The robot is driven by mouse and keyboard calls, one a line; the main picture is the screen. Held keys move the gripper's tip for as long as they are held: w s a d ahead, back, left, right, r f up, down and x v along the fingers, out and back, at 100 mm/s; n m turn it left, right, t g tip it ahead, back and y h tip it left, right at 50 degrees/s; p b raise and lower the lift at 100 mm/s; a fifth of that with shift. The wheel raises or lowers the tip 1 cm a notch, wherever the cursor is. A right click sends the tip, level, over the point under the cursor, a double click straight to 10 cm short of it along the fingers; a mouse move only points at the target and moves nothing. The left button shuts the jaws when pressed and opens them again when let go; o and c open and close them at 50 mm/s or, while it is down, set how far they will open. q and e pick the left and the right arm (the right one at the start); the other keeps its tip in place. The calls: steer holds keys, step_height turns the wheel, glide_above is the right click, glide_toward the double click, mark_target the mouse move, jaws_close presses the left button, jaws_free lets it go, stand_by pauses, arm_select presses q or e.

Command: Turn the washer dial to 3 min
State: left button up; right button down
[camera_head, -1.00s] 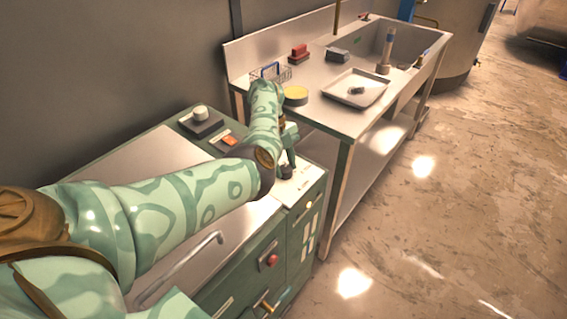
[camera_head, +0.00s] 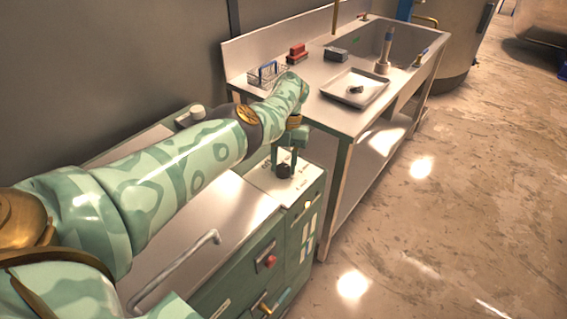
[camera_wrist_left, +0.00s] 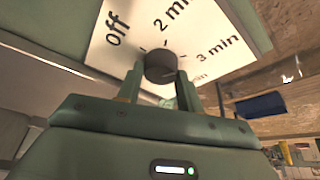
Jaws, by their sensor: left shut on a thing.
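The dark round dial (camera_head: 284,171) is on the white label panel (camera_head: 262,178) on top of the green washer unit (camera_head: 268,240). My left gripper (camera_head: 287,163) points down over the dial, its fingers closed on it. In the left wrist view, the fingertips (camera_wrist_left: 159,75) pinch the dial (camera_wrist_left: 160,67) from both sides. The panel there (camera_wrist_left: 135,45) reads "off", "2 min" and "3 min", with another label partly hidden by a finger. I cannot clearly tell which mark the dial points to. My right gripper is not in view.
A steel sink table (camera_head: 338,118) stands beyond the washer, with a tray (camera_head: 372,100), a wire basket (camera_head: 256,81) and a red block (camera_head: 297,52). A curved handle (camera_head: 180,268) and a red button (camera_head: 270,261) are on the washer. Floor to the right is clear.

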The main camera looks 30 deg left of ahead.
arm_select(q)
steer(key=shift+m+y, duration=0.3)
steer(key=shift+m, duration=0.6)
steer(key=o, duration=1)
steer(key=shift+w, duration=0.1)
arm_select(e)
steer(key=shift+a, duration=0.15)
arm_select(q)
steer(key=shift+r, duration=0.1)
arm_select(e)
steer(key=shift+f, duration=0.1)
arm_select(q)
steer(key=shift+w+r, duration=0.2)
steer(key=shift+r, duration=0.1)
steer(key=shift+b+v, duration=4.45)
steer(key=shift+v, duration=1.1)
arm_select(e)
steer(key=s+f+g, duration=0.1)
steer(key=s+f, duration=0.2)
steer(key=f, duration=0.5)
arm_select(q)
steer(key=shift+d, duration=0.1)
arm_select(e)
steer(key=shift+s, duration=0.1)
